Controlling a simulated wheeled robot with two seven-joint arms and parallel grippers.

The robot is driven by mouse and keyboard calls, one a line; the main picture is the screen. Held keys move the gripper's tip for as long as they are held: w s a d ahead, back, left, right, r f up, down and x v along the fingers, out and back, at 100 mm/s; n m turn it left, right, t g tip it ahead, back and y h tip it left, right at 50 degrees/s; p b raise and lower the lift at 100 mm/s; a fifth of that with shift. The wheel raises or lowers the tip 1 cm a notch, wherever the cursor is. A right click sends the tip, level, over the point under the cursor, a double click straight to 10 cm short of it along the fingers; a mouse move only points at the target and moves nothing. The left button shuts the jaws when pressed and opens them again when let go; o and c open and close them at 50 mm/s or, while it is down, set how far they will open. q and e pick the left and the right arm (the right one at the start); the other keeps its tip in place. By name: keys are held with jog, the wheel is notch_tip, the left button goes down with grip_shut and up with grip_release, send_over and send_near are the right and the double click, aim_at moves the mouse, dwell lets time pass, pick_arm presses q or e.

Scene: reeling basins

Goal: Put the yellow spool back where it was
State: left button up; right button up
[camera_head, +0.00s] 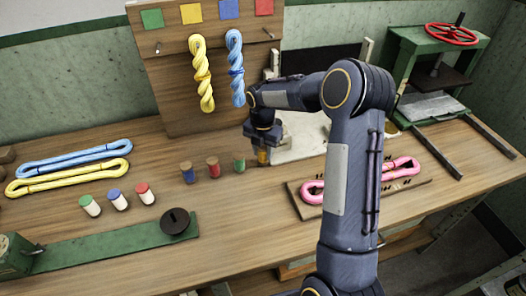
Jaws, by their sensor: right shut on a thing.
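The yellow spool (263,157) is upright between the fingers of my right gripper (263,148), at the right end of a row of spools. The gripper points down and is shut on it. I cannot tell whether its base touches the table. To its left stand a green spool (239,165), a red spool (213,168) and a blue spool (187,174), slightly apart. My left gripper is not in view.
Pink yarn (403,166) lies on a wooden board (312,205) at right. Three white-bodied spools with coloured tops (118,201) stand left. A green press (405,60) is at back right. Yellow (202,80) and blue (235,75) skeins hang on the back panel (160,90).

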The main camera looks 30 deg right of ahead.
jog(key=shift+f, duration=0.45)
jog(key=shift+f, duration=0.2)
jog(key=o, duration=1)
jog(key=shift+c, duration=0.2)
